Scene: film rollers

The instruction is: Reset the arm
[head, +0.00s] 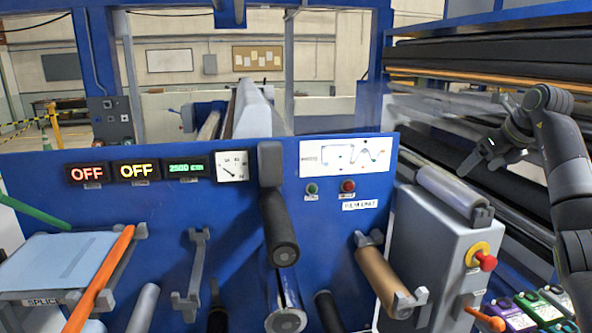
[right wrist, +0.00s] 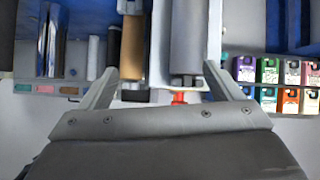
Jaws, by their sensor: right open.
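My right arm (head: 562,150) comes in from the right edge of the head view. Its right gripper (head: 476,160) is in the air above the grey cabinet, near the long dark rollers, and points left. In the right wrist view the two fingers (right wrist: 160,80) stand wide apart, with nothing held between them. The grey cabinet top and a roller show beyond the fingers. My left gripper does not show in either view.
A blue machine panel (head: 130,210) fills the middle. A black roller (head: 278,228) and a brown roll (head: 384,277) stick out from it. A grey cabinet (head: 440,250) with a red stop button (head: 486,262) stands at right. Several coloured boxes (head: 540,308) sit at lower right.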

